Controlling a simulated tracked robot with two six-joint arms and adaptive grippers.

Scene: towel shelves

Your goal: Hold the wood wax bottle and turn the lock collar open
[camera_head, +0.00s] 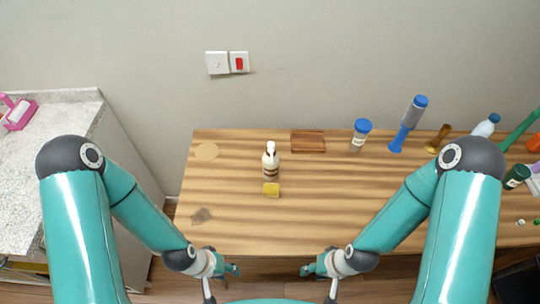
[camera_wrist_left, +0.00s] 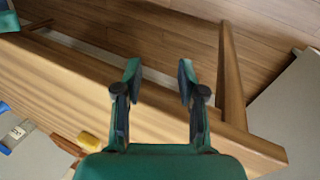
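The wood wax bottle (camera_head: 271,163) stands upright near the middle of the wooden table. It is cream with a brown label band and a white pump-like top. The lock collar is too small to make out at this size. My left gripper (camera_head: 236,269) is at the table's front edge, left of the bottle and nearer to me. In the left wrist view its two fingers (camera_wrist_left: 158,80) are apart with nothing between them. My right gripper (camera_head: 304,270) is at the front edge to the right, clear of the bottle. Its fingers are too small to read.
A yellow block (camera_head: 271,189) lies just in front of the bottle, and it also shows in the left wrist view (camera_wrist_left: 90,141). A wooden tray (camera_head: 308,142) is behind right. A blue-capped jar (camera_head: 361,130) and several bottles and tools stand farther right. The table's (camera_head: 330,220) front middle is clear.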

